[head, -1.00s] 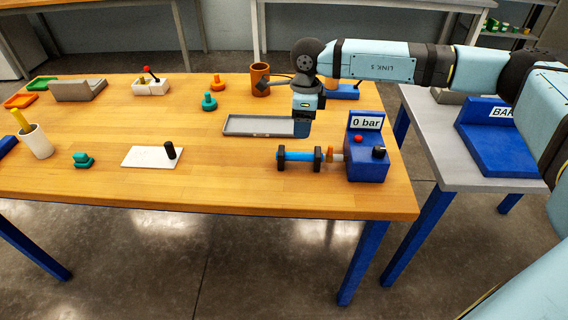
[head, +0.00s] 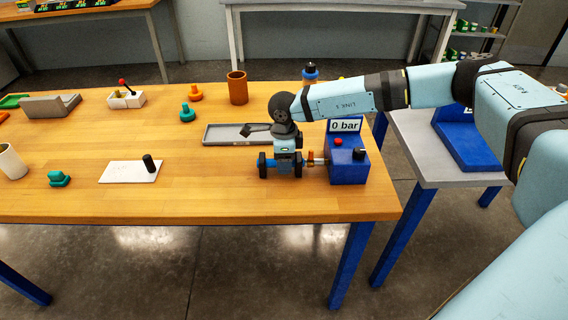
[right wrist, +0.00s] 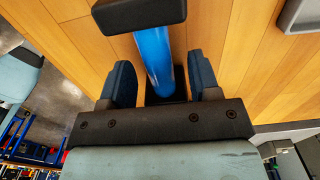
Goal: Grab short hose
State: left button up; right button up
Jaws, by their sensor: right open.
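The short blue hose (head: 271,163) lies across black stands, left of the blue box with the "0 bar" display (head: 347,166). My right gripper (head: 286,172) is over the hose from above and hides its middle. In the right wrist view the hose (right wrist: 154,55) runs between the two open fingers (right wrist: 162,82), with a gap visible at each side. A black stand (right wrist: 138,13) crosses the hose near the top of that view. My left gripper is not in view.
A grey tray (head: 222,141) lies just behind the hose. A brown cup (head: 237,88) stands farther back. A white plate with a black peg (head: 128,172) lies to the left. The wooden table (head: 205,190) is clear in front of the hose.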

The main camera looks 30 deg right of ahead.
jog(key=shift+f, duration=0.8)
grip_shut()
dwell(0.8)
